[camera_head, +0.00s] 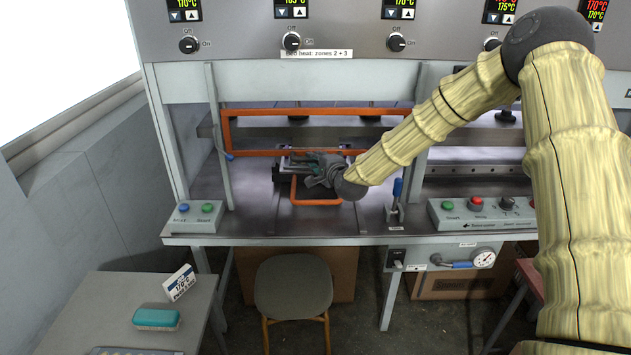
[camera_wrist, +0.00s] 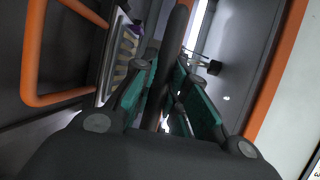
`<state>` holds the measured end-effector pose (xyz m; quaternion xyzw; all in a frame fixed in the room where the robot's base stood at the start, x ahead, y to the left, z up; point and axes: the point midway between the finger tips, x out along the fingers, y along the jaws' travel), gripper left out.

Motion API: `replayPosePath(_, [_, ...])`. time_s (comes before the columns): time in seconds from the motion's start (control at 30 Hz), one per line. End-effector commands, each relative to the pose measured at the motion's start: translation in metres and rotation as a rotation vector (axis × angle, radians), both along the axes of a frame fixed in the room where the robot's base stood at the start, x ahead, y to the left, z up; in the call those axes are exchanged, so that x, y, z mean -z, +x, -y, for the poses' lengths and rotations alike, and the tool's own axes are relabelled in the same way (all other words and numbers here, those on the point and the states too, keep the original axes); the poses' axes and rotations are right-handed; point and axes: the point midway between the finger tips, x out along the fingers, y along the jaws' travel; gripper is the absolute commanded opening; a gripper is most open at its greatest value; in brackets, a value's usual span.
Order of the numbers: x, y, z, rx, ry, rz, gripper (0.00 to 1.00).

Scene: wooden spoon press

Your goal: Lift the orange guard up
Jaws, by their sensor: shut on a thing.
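The orange guard (camera_head: 320,112) is a rectangular frame standing across the front of the left press opening. Its lower rail runs just behind my gripper (camera_head: 312,166). In the wrist view, an orange rail of the guard (camera_wrist: 278,75) runs along the right. My gripper (camera_wrist: 168,75), with green finger pads, is shut on a dark handle bar (camera_wrist: 178,30) that runs roughly along that rail. Where the bar joins the guard is hidden.
A tray with an orange loop handle (camera_head: 317,203) sits on the press bed below my gripper; its loop also shows in the wrist view (camera_wrist: 60,97). A blue-handled lever (camera_head: 397,190) stands to the right. Grey posts flank the opening. A stool (camera_head: 293,285) stands in front.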

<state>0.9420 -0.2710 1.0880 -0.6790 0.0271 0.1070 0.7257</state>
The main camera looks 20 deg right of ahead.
Motion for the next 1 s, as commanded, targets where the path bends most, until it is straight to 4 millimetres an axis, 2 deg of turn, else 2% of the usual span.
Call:
replayPosePath(0.03, [-0.021, 0.001, 0.002, 0.003, 0.003, 0.005, 0.0])
replayPosePath(0.1, [-0.042, 0.0, 0.001, 0.002, 0.003, 0.007, 0.0])
replayPosePath(0.3, [-0.091, 0.0, 0.001, 0.003, 0.001, 0.005, 0.0])
replayPosePath(0.4, [-0.109, 0.0, 0.001, 0.003, 0.001, 0.005, 0.0])
replayPosePath(0.63, [-0.13, 0.0, 0.001, 0.002, 0.0, 0.002, 0.0])
replayPosePath(1.0, [-0.132, 0.0, 0.001, 0.002, 0.0, 0.001, 0.0])
